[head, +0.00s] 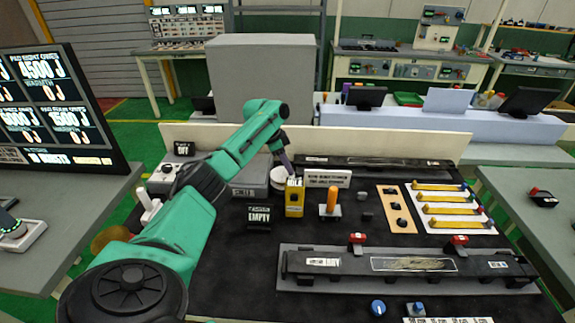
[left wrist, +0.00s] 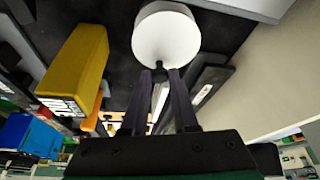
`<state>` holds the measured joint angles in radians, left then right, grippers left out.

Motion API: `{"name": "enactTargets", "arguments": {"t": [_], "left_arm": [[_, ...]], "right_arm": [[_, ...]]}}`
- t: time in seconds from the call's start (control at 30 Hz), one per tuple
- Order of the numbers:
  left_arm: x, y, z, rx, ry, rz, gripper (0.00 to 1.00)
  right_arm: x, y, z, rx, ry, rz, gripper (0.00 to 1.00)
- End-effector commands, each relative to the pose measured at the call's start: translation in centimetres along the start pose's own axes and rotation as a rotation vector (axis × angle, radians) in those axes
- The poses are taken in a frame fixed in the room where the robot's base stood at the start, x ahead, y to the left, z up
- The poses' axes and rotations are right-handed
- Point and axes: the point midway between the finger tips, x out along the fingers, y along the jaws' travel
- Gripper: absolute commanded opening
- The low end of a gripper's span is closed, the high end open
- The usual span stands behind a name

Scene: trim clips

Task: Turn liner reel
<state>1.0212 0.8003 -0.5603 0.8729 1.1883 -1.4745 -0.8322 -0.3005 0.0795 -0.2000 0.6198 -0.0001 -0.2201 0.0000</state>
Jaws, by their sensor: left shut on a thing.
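The liner reel, a white round drum (head: 278,179), stands at the back of the black work mat, just left of a yellow box. It shows large at the top of the left wrist view (left wrist: 166,38). My left gripper (head: 283,161) reaches over from the left and is at the reel. In the left wrist view its two dark fingers (left wrist: 160,74) are shut at the near edge of the reel, around a small dark part there. The exact contact is partly hidden by the fingers. My right gripper is out of view.
The yellow box (head: 294,198) stands close beside the reel. A black "EMPTY" block (head: 259,217) and an orange-handled tool (head: 331,201) are nearby. A long dark trim part (head: 330,264) lies in front, with red clamps. A low cream wall (head: 400,143) runs behind.

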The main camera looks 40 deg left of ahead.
Motion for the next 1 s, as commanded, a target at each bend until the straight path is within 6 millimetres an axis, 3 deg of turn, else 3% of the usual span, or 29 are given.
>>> {"name": "enactTargets", "arguments": {"t": [0.27, 0.47, 1.0], "left_arm": [[-0.3, -0.1, -0.2, -0.049, 0.0, -0.022, 0.0], [-0.5, -0.3, -0.4, -0.153, 0.001, -0.064, 0.0], [-0.4, -1.2, -0.7, -0.609, 0.003, -0.252, 0.0]], "right_arm": [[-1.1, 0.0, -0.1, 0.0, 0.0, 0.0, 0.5], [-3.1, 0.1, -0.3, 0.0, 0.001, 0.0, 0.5], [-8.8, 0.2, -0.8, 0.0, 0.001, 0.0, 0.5]]}}
